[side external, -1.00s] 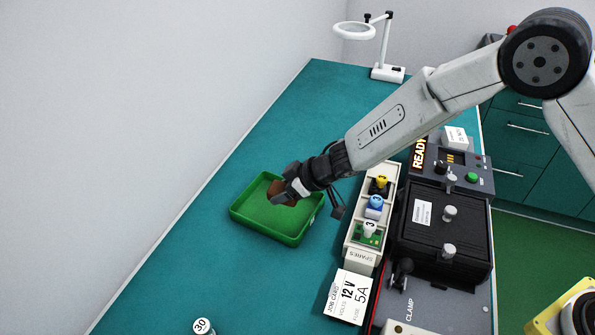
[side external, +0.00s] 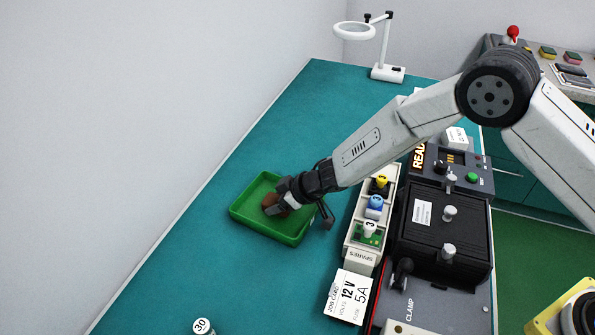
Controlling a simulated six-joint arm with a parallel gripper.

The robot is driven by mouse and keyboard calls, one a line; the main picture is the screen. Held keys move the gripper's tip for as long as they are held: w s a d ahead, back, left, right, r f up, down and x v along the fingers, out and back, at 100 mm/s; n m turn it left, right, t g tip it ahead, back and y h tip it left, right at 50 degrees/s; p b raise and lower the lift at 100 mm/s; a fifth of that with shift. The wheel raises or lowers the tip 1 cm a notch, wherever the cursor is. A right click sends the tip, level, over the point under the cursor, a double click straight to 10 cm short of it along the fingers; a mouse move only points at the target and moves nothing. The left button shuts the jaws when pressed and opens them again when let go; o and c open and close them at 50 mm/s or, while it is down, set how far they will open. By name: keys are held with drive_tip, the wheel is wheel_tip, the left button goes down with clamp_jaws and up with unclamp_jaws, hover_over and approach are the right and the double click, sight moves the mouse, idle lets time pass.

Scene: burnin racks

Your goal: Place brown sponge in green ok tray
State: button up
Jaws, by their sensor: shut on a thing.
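The green tray (side external: 244,222) lies on the teal bench, left of the spares box. My gripper (side external: 275,208) is over the tray's inside, with its fingers pointing down and left. It is shut on the brown sponge (side external: 269,200), which shows as a small brown patch at the fingers. The sponge is within the tray's outline, low over its floor; I cannot tell whether it touches the floor. The gripper hides part of the sponge and the tray's right side.
A cream spares box (side external: 362,256) with coloured parts stands right of the tray, close to my arm. A black clamp unit (side external: 425,245) lies further right. A job card (side external: 348,296) and a white cylinder marked 30 (side external: 203,327) are in front. The bench left of the tray is clear.

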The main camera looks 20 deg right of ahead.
drive_tip(key=shift+f, duration=0.2)
drive_tip(key=o, duration=1.2)
drive_tip(key=shift+f, duration=0.1)
drive_tip(key=shift+r, duration=0.2)
drive_tip(key=shift+s+d+r, duration=0.15)
drive_tip(key=shift+d+r, duration=0.1)
drive_tip(key=shift+r, duration=0.05)
drive_tip(key=shift+v, duration=3.3)
